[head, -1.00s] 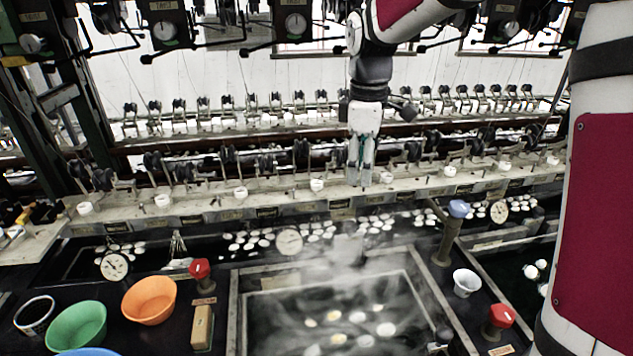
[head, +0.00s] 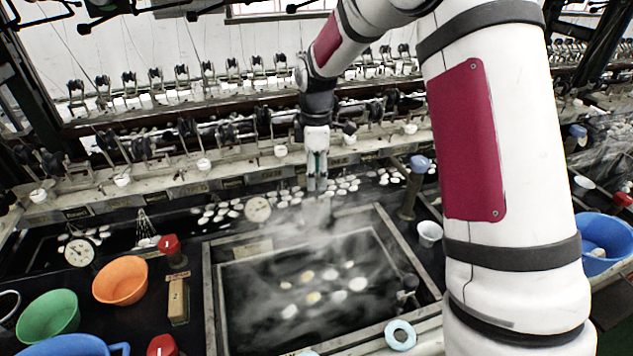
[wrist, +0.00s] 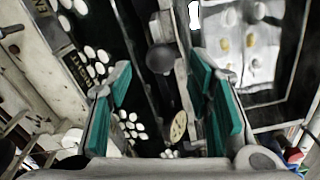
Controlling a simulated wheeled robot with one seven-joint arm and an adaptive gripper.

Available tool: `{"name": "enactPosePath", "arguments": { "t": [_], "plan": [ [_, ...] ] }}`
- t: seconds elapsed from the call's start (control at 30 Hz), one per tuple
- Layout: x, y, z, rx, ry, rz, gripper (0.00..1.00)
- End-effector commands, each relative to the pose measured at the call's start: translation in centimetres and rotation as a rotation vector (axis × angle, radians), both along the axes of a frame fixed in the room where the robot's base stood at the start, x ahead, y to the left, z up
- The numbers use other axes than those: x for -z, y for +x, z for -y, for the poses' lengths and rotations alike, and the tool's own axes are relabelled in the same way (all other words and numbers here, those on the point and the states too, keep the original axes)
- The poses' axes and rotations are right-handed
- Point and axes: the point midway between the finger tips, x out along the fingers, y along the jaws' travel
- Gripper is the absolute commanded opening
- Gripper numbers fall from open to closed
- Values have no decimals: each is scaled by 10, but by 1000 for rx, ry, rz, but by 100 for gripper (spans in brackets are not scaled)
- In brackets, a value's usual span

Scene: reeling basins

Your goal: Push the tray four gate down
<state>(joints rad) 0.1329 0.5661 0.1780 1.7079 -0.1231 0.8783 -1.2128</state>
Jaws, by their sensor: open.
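My gripper (head: 317,186) hangs pointing down above the back edge of the steaming basin (head: 211,300). Its green-padded fingers are apart and empty in the wrist view (wrist: 162,85). A pale grey upright plate (head: 317,213), which looks like the gate, stands at the basin's back rim just below the fingertips. Steam blurs it, and I cannot read a tray number on it. In the wrist view a dark round knob (wrist: 160,59) shows between the fingers, beside a metal strip. I cannot tell whether the fingers touch anything.
A post with a blue cap (head: 419,164) and a white cup (head: 429,233) stand to the right. Orange (head: 120,281) and green (head: 48,317) bowls and a red knob (head: 169,245) sit at left. Reeling machinery lines the back.

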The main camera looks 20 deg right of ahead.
Motion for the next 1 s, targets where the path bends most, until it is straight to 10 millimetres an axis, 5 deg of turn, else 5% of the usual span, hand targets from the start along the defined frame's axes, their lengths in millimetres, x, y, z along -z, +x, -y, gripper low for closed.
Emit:
{"name": "enactPosePath", "arguments": {
  "t": [0.2,0.6,0.8,1.0],
  "plan": [
    [26,-1,0,0,0,-2,46],
    [33,0,0,0,0,0,46],
    [33,0,0,1,0,0,3],
    [34,0,0,0,0,0,0]
  ]
}}
